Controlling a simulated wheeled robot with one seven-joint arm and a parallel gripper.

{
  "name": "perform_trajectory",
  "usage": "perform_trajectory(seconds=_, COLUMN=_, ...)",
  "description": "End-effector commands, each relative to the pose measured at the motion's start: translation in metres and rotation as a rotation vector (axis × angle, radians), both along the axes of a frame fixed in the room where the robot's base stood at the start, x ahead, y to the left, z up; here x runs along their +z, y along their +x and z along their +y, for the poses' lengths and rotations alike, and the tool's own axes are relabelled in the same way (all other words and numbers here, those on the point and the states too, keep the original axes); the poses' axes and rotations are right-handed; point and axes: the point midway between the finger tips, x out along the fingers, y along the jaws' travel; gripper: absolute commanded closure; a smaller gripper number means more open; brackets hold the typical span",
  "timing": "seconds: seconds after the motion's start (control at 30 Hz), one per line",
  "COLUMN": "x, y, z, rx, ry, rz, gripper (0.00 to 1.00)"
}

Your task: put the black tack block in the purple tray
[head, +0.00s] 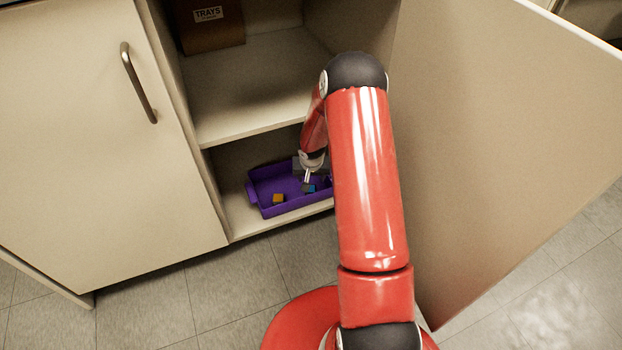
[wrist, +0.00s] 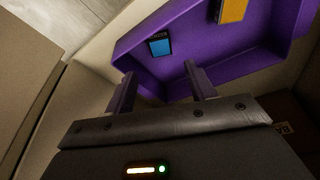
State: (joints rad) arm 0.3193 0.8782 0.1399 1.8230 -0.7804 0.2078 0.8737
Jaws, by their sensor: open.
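The purple tray (head: 262,187) sits on the cabinet's lower shelf; it also shows in the wrist view (wrist: 262,57). Inside it is a small dark-sided block with a blue face (wrist: 159,46), also seen in the head view (head: 311,189). An orange-yellow block (wrist: 233,10) with a dark side lies apart from it, also in the head view (head: 278,198). I cannot pick out a wholly black block. My gripper (wrist: 160,70) is open, with nothing visible between its fingers. It is over the tray in the head view (head: 308,178), near the blue-faced block.
The cabinet's upper shelf (head: 255,90) is close above the tray and holds a brown box labelled TRAYS (head: 210,28). An open door (head: 490,130) stands to the right. A closed door (head: 90,140) is at the left. My arm hides the tray's right end.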

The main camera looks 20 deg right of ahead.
Motion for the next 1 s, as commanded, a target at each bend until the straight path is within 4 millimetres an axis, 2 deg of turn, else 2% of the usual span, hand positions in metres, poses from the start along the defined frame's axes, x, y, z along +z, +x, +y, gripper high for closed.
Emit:
perform_trajectory(seconds=0.03, x=0.015, y=-0.003, z=0.001, rx=-0.001, ry=0.0, rz=-0.003, gripper=0.45)
perform_trajectory(seconds=0.2, x=0.052, y=-0.014, z=0.005, rx=-0.001, ry=0.0, rz=-0.002, gripper=0.45)
perform_trajectory(seconds=0.4, x=0.08, y=-0.023, z=0.009, rx=0.0, ry=0.0, rz=0.0, gripper=0.45)
perform_trajectory(seconds=0.57, x=0.094, y=-0.026, z=0.011, rx=0.002, ry=-0.004, rz=-0.002, gripper=0.45)
perform_trajectory(seconds=0.67, x=0.115, y=-0.03, z=0.013, rx=0.014, ry=-0.025, rz=-0.009, gripper=0.45)
perform_trajectory(seconds=0.87, x=0.195, y=-0.054, z=0.024, rx=0.056, ry=-0.096, rz=-0.031, gripper=0.45)
perform_trajectory(seconds=1.0, x=0.254, y=-0.086, z=0.037, rx=0.087, ry=-0.135, rz=-0.048, gripper=0.45)
